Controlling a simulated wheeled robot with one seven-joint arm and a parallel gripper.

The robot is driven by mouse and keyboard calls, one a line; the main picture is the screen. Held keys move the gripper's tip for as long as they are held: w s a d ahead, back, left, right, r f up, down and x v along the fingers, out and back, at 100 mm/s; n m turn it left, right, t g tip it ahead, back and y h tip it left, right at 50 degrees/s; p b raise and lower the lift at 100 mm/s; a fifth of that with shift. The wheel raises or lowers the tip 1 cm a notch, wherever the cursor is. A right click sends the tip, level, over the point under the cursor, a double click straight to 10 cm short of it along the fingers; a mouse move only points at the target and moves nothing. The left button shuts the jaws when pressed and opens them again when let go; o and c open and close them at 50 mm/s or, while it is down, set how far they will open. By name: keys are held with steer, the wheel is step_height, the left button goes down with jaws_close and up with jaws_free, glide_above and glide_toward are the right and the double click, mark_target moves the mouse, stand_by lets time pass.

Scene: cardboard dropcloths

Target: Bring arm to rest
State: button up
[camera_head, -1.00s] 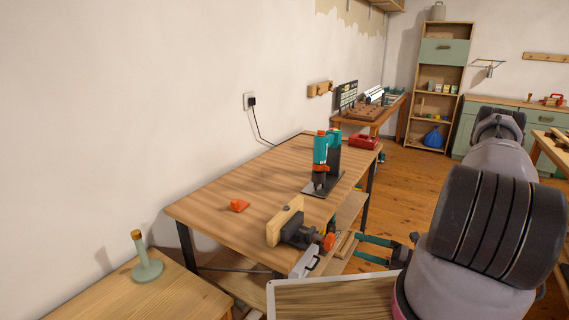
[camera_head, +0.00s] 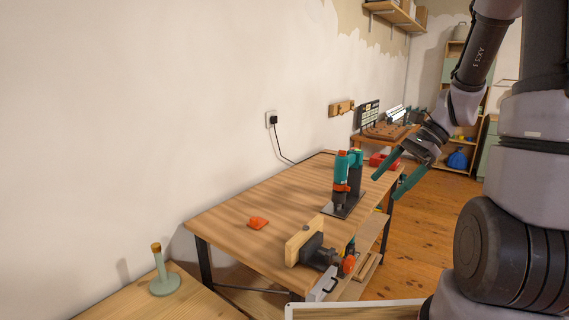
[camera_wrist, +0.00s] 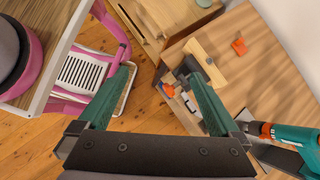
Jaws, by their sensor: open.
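My gripper (camera_head: 390,181) is open, with its two green fingers apart and nothing between them. In the head view it hangs in the air to the right of the teal drill press (camera_head: 348,178), past the right edge of the workbench (camera_head: 275,208). In the wrist view my gripper (camera_wrist: 162,92) points down over the floor and the workbench edge, its fingers spread wide. My arm is raised and bent on the right of the head view.
A vise with a wooden block (camera_head: 298,243) and an orange piece (camera_head: 258,223) are on the workbench. A pale green holder (camera_head: 164,284) stands on a lower-left table. A pink frame (camera_wrist: 119,40) shows in the wrist view. Wooden floor (camera_head: 442,200) is clear beyond the bench.

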steer(key=s+r+n+t+h, duration=0.3)
steer(key=s+r+n+t, duration=0.1)
steer(key=r, duration=0.5)
steer(key=s+r+n+t+h, duration=0.3)
steer(key=r+n, duration=0.3)
steer(key=r, duration=0.3)
steer(key=shift+s+a+r+n+t, duration=0.25)
steer(key=shift+s+n+t, duration=0.2)
steer(key=shift+t, duration=0.25)
